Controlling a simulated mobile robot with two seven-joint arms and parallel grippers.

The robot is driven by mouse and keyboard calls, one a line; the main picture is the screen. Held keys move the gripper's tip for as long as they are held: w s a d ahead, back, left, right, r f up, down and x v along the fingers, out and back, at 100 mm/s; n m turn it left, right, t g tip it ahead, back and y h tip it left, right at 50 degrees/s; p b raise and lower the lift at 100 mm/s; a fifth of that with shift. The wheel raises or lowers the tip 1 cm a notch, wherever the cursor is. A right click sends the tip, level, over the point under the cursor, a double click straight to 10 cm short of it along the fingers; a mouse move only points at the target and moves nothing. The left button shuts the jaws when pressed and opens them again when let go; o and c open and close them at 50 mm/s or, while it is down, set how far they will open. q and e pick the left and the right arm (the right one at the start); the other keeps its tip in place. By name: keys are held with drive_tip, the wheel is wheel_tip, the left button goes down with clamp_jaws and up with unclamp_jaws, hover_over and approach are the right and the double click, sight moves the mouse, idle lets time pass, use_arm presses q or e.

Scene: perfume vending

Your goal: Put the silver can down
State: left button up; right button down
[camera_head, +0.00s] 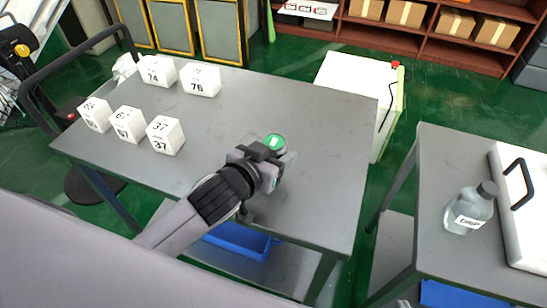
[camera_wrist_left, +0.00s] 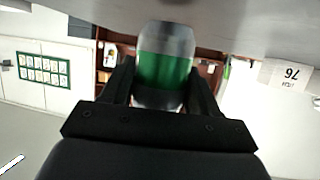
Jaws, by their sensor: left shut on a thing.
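The silver can (camera_wrist_left: 165,70) has a silver body with a wide green band and fills the space between my left gripper's fingers in the left wrist view. In the head view its round green top (camera_head: 274,142) shows just beyond my left gripper (camera_head: 268,160); most of its side is hidden by the gripper. The left gripper is shut on the can, over the right part of the grey table (camera_head: 320,185). The can looks upright and close to the tabletop; I cannot tell whether it touches. My right gripper is not in view.
Several white numbered cubes (camera_head: 165,136) stand on the table's left and back parts. The tabletop around the can is clear. A second table (camera_head: 440,155) at right holds a clear bottle (camera_head: 470,208) and a white case (camera_head: 515,230). A blue bin (camera_head: 240,243) sits below.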

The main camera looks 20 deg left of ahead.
use_arm(q)
drive_tip(key=shift+f, duration=0.6)
drive_tip(key=shift+f, duration=0.2)
drive_tip(key=o, duration=1.2)
drive_tip(key=shift+c, duration=0.2)
drive_tip(key=shift+r, duration=0.15)
drive_tip(key=v, duration=1.2)
